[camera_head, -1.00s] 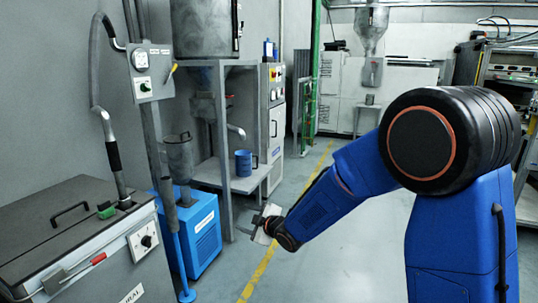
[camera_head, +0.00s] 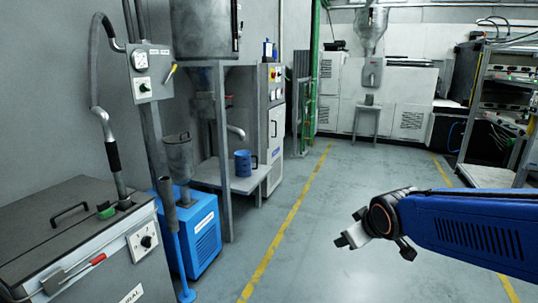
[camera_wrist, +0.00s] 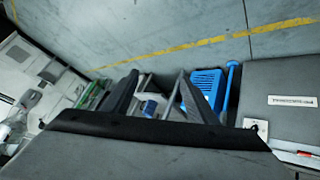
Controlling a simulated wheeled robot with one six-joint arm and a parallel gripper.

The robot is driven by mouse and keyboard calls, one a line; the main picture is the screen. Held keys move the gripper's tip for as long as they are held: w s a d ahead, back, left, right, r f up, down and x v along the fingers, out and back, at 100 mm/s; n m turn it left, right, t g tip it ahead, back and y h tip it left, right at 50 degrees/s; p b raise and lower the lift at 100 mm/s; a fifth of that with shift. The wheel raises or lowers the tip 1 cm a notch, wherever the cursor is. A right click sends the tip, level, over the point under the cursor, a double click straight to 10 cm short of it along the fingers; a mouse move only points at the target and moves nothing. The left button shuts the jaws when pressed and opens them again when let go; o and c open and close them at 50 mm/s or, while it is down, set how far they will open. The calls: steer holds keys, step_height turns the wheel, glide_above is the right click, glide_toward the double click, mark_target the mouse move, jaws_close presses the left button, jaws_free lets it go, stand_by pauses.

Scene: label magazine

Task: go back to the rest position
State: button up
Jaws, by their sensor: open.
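My gripper (camera_head: 352,236) is in the lower right of the head view, at the end of my blue arm, which reaches in from the right edge. It is open and points left, over the grey floor to the right of the long yellow line. I see nothing held in it, and it touches nothing. In the wrist view a dark edge and a grey surface fill the lower part; I cannot tell what they are.
At left stand a grey lidded machine (camera_head: 60,225) and a blue unit (camera_head: 203,240), also in the wrist view (camera_wrist: 206,88). A steel stand holds a blue mug (camera_head: 243,163). A rack (camera_head: 500,110) stands at right. The middle floor (camera_head: 340,190) is clear.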

steer(key=s+d+f+m+g, duration=0.1)
steer(key=s+d+m+g, duration=0.1)
steer(key=s, duration=0.9)
steer(key=s+d+f+m+g, duration=0.1)
steer(key=s+d+m, duration=0.3)
steer(key=s, duration=0.7)
steer(key=shift+s+g+h, duration=0.35)
steer(key=shift+g+h, duration=0.05)
steer(key=shift+o, duration=0.2)
